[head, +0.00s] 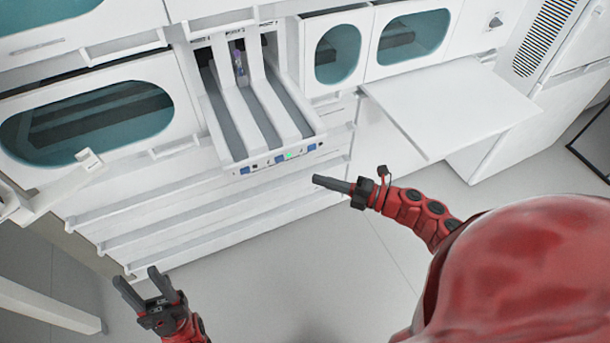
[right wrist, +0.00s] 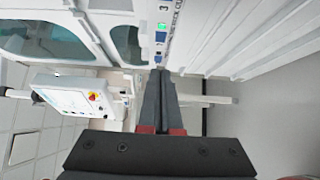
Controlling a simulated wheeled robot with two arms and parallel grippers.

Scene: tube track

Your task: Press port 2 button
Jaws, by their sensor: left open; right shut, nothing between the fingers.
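The tube track (head: 265,111) is a white unit with parallel lanes, and a small tube rack or tube (head: 239,62) sits in one lane. Its front panel holds blue buttons, one at the left end (head: 245,171) and one at the right end (head: 311,147), with a green light (head: 290,156) between. In the right wrist view a blue button (right wrist: 160,37) and the green light (right wrist: 161,26) show beyond the fingers. I cannot read which is port 2. My right gripper (head: 317,180) is shut and empty, just in front of and apart from the panel's right end. My left gripper (head: 138,276) is open, low at left.
A white shelf (head: 450,105) juts out at the right. White ledges (head: 210,215) run below the track. Windowed cabinets (head: 90,120) flank it. A screen with a red button (right wrist: 75,95) shows in the right wrist view. The floor (head: 290,270) in front is clear.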

